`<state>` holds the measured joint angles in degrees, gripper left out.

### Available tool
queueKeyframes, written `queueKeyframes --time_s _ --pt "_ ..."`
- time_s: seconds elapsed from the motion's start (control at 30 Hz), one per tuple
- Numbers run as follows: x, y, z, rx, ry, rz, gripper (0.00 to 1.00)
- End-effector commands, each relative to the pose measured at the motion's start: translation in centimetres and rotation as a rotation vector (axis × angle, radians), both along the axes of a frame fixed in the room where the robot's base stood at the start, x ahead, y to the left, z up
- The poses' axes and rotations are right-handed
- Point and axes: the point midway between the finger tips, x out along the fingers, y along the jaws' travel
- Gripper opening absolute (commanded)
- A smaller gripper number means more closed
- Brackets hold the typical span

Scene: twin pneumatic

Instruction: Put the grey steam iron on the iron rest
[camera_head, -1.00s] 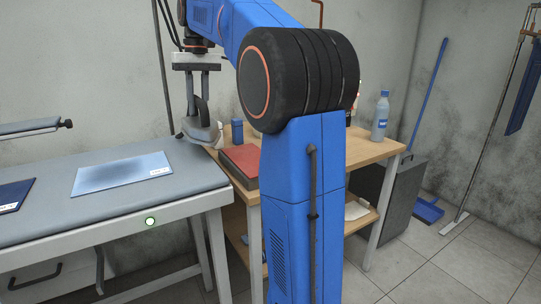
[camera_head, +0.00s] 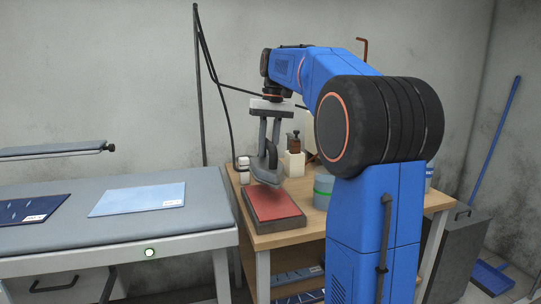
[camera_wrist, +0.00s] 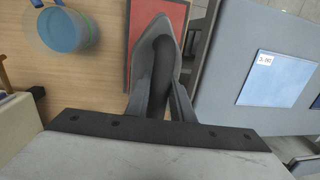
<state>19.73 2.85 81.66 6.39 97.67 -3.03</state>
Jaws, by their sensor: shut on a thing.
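The grey steam iron (camera_head: 266,172) is held by my gripper (camera_head: 270,145) above the wooden table. In the wrist view the iron (camera_wrist: 158,52) sits between the two fingers, which are shut on its dark handle. The iron rest (camera_head: 272,205), a red pad in a dark frame, lies on the table's left front part. The iron is over the back part of the rest and seems slightly above it; any contact cannot be told. The rest shows partly behind the iron in the wrist view (camera_wrist: 186,14).
A grey ironing table (camera_head: 60,215) with a light blue cloth (camera_head: 137,198) and a dark blue cloth (camera_head: 28,209) stands left. A blue-green container (camera_head: 323,190) is right of the rest. A white bottle with a brown top (camera_head: 294,162) stands behind it.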

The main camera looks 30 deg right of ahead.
Motion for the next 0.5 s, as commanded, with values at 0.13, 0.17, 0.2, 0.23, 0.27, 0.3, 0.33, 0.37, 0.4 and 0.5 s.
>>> queueKeyframes --time_s 0.13,0.17,0.2,0.23,0.27,0.3,0.33,0.37,0.4,0.5 --pt "-0.1 0.0 -1.7 -0.001 -0.002 0.000 0.00" --pt "0.0 0.0 -1.9 -0.001 -0.003 0.000 0.00" --pt "0.0 0.0 -2.2 -0.001 -0.004 0.000 0.00" --pt "0.0 0.0 -2.4 -0.001 -0.004 0.001 0.00" --pt "0.0 0.0 -2.5 -0.001 -0.003 0.001 0.00" --pt "0.0 0.0 -2.6 -0.001 -0.003 0.001 0.00" --pt "0.0 0.0 -2.7 -0.001 -0.003 0.001 0.00" --pt "0.0 0.0 -2.8 -0.001 -0.003 0.001 0.00" --pt "0.0 0.0 -2.9 -0.001 -0.003 0.001 0.00" --pt "0.0 0.0 -3.5 -0.001 -0.004 0.001 0.00"
